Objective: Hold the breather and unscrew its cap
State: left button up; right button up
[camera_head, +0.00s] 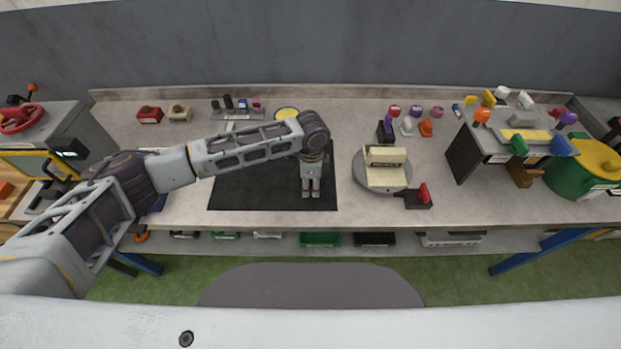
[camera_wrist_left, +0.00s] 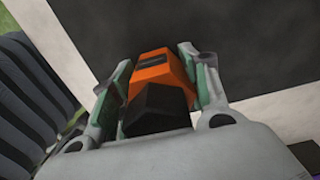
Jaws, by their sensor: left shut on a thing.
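My left gripper (camera_head: 311,192) points down over the black mat (camera_head: 250,185) in the head view. In the left wrist view its two fingers are closed on the sides of an orange and black piece (camera_wrist_left: 154,80). Its orange part is toward the fingertips and its black part toward the palm. In the head view the gripper hides this piece. I cannot tell whether it is the breather or its cap, and no screwed joint can be made out. My right gripper is in neither view.
A round turntable (camera_head: 363,181) with a cream block (camera_head: 386,157) stands right of the mat, beside a red lever (camera_head: 423,192). A yellow disc (camera_head: 287,113) and a small rack (camera_head: 236,114) lie behind. A dark-sided stand (camera_head: 465,152) and green pot (camera_head: 567,180) are right.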

pick_arm(q)
jog(key=o, duration=1.5)
jog(key=shift+o, duration=0.2)
jog(key=shift+r, duration=0.15)
jog(key=shift+r, duration=5.85)
jog(key=shift+o, duration=0.3)
jog(key=shift+o, duration=0.3)
